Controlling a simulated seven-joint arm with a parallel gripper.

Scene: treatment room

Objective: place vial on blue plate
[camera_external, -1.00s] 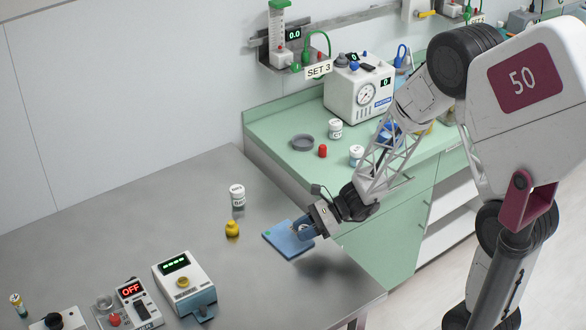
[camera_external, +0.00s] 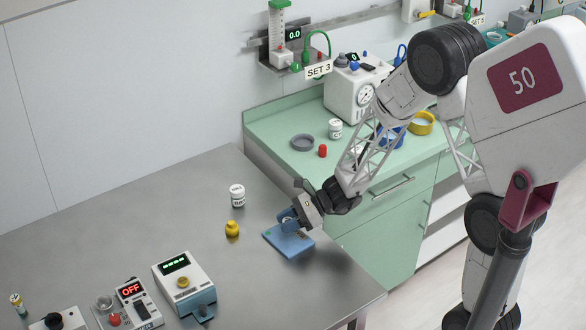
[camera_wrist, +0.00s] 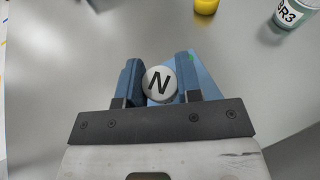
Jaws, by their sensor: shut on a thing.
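The blue plate (camera_external: 290,242) lies flat on the metal table near its right edge. My gripper (camera_external: 287,220) is over the plate's far part, pointing down. The vial's body is hidden below the cap. Part of the blue plate (camera_wrist: 208,88) shows beneath and beside the right finger. I cannot tell whether the vial touches the plate.
A yellow knob-like piece (camera_external: 232,229) and a white-capped jar (camera_external: 238,196) stand left of the plate. A device with a green display (camera_external: 184,282) and a box reading OFF (camera_external: 130,305) are at the front left. A green counter (camera_external: 280,127) stands behind. The table's middle is bare.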

